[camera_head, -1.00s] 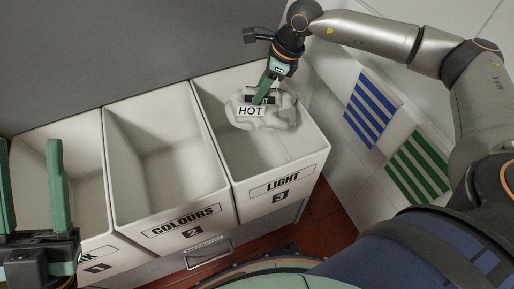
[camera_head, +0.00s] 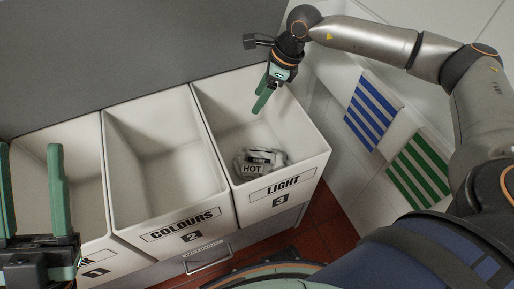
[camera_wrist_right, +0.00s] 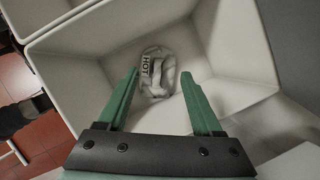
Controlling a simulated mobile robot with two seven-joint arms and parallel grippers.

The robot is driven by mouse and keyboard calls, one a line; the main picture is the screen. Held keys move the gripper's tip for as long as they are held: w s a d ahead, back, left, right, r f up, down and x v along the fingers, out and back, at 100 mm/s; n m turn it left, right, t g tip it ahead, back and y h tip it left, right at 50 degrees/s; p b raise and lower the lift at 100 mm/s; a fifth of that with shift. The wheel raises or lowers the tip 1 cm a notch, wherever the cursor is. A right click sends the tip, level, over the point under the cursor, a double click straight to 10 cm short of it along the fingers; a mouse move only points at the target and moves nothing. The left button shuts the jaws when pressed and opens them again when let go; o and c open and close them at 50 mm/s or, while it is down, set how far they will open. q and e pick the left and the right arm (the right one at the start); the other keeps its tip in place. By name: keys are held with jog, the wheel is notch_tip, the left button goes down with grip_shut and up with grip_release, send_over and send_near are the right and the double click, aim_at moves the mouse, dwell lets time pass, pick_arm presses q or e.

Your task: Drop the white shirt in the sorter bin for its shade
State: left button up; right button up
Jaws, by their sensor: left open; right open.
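The white shirt (camera_head: 266,160), crumpled and with a tag reading HOT, lies inside the bin marked LIGHT 3 (camera_head: 315,142). It also shows low in that bin in the right wrist view (camera_wrist_right: 158,72). My right gripper (camera_head: 259,106) is open and empty above the same bin, with the shirt below and apart from its fingers. Its two green fingers also show in the right wrist view (camera_wrist_right: 163,98), spread apart. My left gripper (camera_head: 32,175) is open and empty at the left edge, in front of the leftmost bin (camera_head: 85,185).
The middle bin, marked COLOURS 2 (camera_head: 118,185), looks empty. The leftmost bin's label is partly hidden by my left gripper. A blue-striped cloth (camera_head: 372,112) and a green-striped cloth (camera_head: 418,170) hang at the right. A grey wall stands behind the bins.

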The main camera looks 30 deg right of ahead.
pick_arm(q)
jog(key=shift+w+a+r+n+y+p, duration=0.25)
jog(key=shift+w+r+n+y+p, duration=0.5)
jog(key=shift+p, duration=0.9)
pick_arm(e)
jog(key=v, duration=1.2)
jog(key=shift+d+r, duration=0.15)
jog(key=shift+r, duration=0.05)
pick_arm(q)
jog(key=shift+f+m+y, duration=0.15)
jog(key=shift+m+y, duration=0.1)
